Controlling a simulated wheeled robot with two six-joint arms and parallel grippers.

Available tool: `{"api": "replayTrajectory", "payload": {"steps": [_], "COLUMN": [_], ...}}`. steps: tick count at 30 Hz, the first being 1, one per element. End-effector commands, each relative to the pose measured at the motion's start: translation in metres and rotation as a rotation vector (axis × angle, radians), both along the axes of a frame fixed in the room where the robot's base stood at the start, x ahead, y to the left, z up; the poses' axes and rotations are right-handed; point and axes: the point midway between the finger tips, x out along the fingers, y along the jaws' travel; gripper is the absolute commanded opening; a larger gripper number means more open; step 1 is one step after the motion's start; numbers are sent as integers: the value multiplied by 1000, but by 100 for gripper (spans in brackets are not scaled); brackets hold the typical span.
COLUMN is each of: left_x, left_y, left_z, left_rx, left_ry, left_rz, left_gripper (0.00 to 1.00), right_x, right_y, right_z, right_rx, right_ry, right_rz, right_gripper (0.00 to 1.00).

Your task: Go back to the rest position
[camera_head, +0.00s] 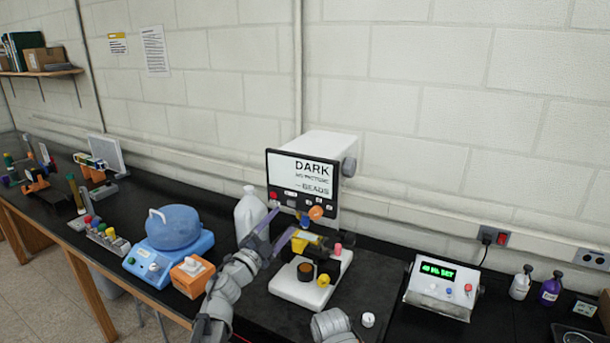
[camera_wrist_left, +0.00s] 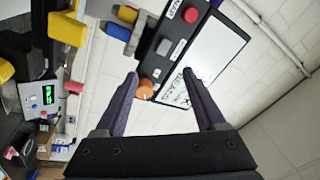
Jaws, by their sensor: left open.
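My left gripper (camera_head: 280,224) is raised over the bench in front of the white instrument, at the left of the small white-based device (camera_head: 306,288). In the left wrist view its two purple fingers (camera_wrist_left: 161,77) stand wide apart with nothing between them. The instrument's screen (camera_head: 302,174) reads "DARK" and more text, and it also shows beyond the fingers in the left wrist view (camera_wrist_left: 215,55). A grey arm link of mine shows at the bottom of the head view. My right gripper is not in view.
A white bottle (camera_head: 249,214) stands close behind my left gripper. A blue centrifuge-like machine (camera_head: 173,232) and an orange box (camera_head: 191,274) are at its left. A box with a green display (camera_head: 441,286) stands at the right.

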Motion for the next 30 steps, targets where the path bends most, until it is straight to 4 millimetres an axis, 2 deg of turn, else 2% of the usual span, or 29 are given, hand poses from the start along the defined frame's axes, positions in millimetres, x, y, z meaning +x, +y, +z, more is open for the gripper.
{"api": "replayTrajectory", "payload": {"steps": [5, 7, 11, 14, 17, 18, 22, 25, 27, 30], "left_x": [13, 12, -1, -24, -57, -73, -134, -183, -214, -248], "left_y": [30, 41, 54, 55, 49, 45, 24, 6, -5, -16], "left_z": [-35, -57, -108, -154, -200, -218, -269, -294, -305, -313], "left_rx": [-157, -209, -284, -319, -332, -329, -290, -235, -190, -133], "left_ry": [165, 256, 462, 647, 854, 942, 1235, 1441, 1564, 1698], "left_rz": [292, 396, 573, 688, 784, 817, 898, 932, 943, 949], "left_gripper": [72, 72, 72, 72, 72, 72, 72, 72, 72, 72], "right_x": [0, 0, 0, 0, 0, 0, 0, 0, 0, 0], "right_y": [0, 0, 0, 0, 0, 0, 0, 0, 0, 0], "right_z": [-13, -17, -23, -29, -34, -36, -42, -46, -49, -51], "right_rx": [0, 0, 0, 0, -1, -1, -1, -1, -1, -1], "right_ry": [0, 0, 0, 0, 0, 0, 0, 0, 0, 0], "right_rz": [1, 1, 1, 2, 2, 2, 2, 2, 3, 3], "right_gripper": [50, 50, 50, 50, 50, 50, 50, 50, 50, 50]}}
